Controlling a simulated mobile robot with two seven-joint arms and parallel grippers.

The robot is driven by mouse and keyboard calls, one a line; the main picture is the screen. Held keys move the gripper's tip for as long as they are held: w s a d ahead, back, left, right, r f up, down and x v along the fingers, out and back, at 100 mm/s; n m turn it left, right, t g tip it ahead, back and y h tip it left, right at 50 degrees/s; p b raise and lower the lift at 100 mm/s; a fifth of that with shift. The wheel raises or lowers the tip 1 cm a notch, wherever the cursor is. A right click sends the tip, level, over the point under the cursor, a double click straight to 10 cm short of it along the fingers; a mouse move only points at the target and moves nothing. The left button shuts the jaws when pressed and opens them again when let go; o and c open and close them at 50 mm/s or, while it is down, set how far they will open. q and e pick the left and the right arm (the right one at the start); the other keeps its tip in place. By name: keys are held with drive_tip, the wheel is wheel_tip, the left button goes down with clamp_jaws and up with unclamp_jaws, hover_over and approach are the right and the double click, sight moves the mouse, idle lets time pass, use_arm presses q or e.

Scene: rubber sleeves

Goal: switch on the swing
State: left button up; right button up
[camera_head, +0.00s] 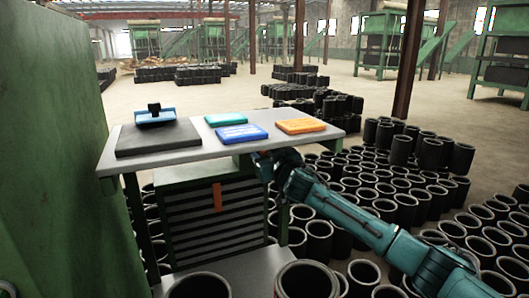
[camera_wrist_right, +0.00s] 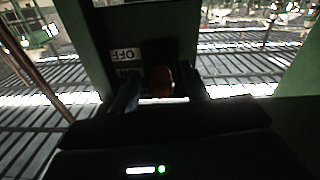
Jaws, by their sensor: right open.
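In the right wrist view, a dark switch plate (camera_wrist_right: 158,50) stands upright on a dark panel, beside a white label reading OFF (camera_wrist_right: 122,55). An orange-brown knob or lever (camera_wrist_right: 161,82) shows at its lower part. My right gripper (camera_wrist_right: 160,94) is open, with a finger to each side of the knob; I cannot tell whether either touches it. In the head view my right gripper (camera_head: 263,160) is at the front edge of the table, near the cabinet's upper right; the switch is hidden there. My left gripper is not in view. I cannot make out a swing.
The grey table (camera_head: 330,133) holds a dark scale-like plate (camera_head: 160,138) with a blue item, and teal (camera_head: 226,119), blue (camera_head: 241,133) and orange (camera_head: 301,126) pads. Beneath is a slatted cabinet (camera_head: 218,225). Many black sleeves (camera_head: 405,205) crowd the floor at right. A green wall (camera_head: 50,150) stands left.

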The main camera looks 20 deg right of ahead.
drive_tip(key=shift+s, duration=0.1)
drive_tip(key=shift+c, duration=0.4)
drive_tip(key=c, duration=0.9)
drive_tip(key=shift+r, duration=0.3)
drive_tip(key=shift+r+g, duration=0.15)
drive_tip(key=shift+g, duration=0.55)
drive_tip(key=o, duration=1)
